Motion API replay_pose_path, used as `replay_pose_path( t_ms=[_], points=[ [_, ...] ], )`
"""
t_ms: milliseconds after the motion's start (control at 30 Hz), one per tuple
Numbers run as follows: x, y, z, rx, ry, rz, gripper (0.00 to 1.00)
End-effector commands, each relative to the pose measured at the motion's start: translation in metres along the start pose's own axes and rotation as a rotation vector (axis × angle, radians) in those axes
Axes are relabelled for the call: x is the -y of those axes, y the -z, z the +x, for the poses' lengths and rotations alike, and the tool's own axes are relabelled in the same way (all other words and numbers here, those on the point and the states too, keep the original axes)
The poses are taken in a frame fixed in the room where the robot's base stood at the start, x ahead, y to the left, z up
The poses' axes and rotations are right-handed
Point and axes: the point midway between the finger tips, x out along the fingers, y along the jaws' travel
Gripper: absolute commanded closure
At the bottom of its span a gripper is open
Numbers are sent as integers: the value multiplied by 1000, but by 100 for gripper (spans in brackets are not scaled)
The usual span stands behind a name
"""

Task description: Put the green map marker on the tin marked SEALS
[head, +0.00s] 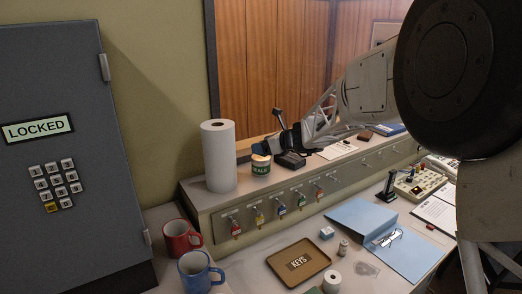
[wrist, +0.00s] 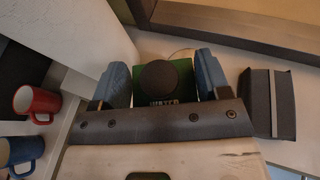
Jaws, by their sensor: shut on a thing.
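My gripper (head: 263,149) is over the tin marked SEALS (head: 261,169), a small round tin with a dark green label on the ledge. In the wrist view my gripper (wrist: 162,88) has its two blue fingers on either side of the green map marker (wrist: 148,72), a green block with a round black knob and partly hidden lettering. The gripper is shut on the marker. In the head view the fingers hide the marker, and I cannot tell whether it touches the tin.
A paper towel roll (head: 219,158) stands just left of the tin. A dark box (head: 290,160) is close on its right. Key hooks with coloured tags line the ledge front. Red (head: 181,238) and blue (head: 198,271) mugs, a KEYS tray (head: 322,272) and a blue folder (head: 350,215) are below.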

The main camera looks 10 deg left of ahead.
Motion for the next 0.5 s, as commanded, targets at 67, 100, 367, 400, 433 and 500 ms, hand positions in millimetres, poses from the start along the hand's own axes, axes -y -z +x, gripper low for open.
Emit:
replay_pose_path(
  t_ms=[67, 100, 367, 400, 433, 500],
  points=[
    [8, -2, 8, 0, -1, 0, 54],
    [12, -3, 12, 0, -1, -1, 54],
    [29, -9, 30, 0, -1, -1, 54],
    [31, -9, 32, 0, 0, -1, 54],
    [32, -9, 32, 0, 0, -1, 54],
    [33, -10, 34, 0, 0, -1, 54]
  ],
)
